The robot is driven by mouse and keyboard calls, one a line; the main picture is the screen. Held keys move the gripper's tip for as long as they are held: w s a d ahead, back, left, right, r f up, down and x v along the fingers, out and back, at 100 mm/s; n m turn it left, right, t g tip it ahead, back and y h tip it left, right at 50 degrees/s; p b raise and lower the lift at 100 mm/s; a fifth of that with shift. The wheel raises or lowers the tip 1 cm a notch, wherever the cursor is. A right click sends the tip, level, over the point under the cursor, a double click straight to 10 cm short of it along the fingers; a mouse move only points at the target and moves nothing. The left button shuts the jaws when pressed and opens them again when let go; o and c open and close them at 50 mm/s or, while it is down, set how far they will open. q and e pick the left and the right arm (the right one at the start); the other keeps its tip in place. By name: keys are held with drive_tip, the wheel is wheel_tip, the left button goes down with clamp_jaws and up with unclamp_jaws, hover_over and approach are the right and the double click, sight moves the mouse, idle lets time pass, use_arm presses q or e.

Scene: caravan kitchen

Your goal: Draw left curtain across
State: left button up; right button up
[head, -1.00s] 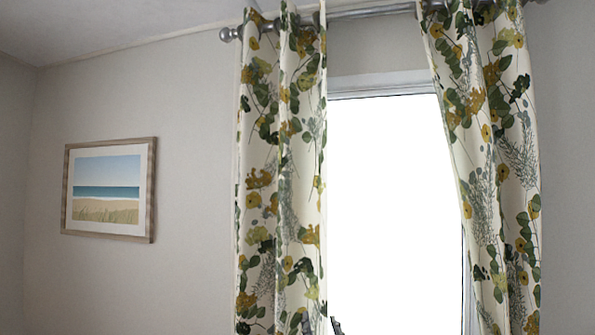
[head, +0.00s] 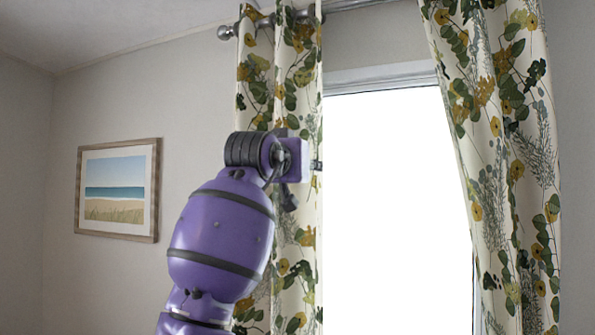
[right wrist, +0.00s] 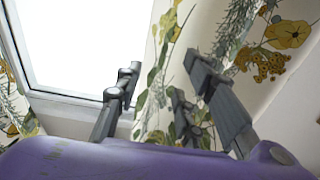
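The left curtain (head: 300,90), cream with green leaves and yellow flowers, hangs gathered at the left side of the bright window in the head view. My purple left arm rises in front of it. My left gripper (head: 302,176) is at the curtain's inner edge, mostly hidden by the wrist; I cannot tell whether it holds cloth. The right curtain (head: 500,130) hangs at the window's right side. In the right wrist view, my right gripper (right wrist: 160,85) has its dark fingers apart, with floral cloth (right wrist: 155,65) behind and between them.
The curtain rod (head: 365,3) runs along the top, with a round finial (head: 225,32) at its left end. The window (head: 390,190) is uncovered between the curtains. A framed beach picture (head: 118,190) hangs on the left wall, clear of the arm.

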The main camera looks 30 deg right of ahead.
sight(315, 142)
drive_tip(key=x, duration=0.7)
drive_tip(key=shift+d+p, duration=0.15)
drive_tip(key=shift+p, duration=0.15)
drive_tip(key=shift+s+r, duration=0.1)
clamp_jaws()
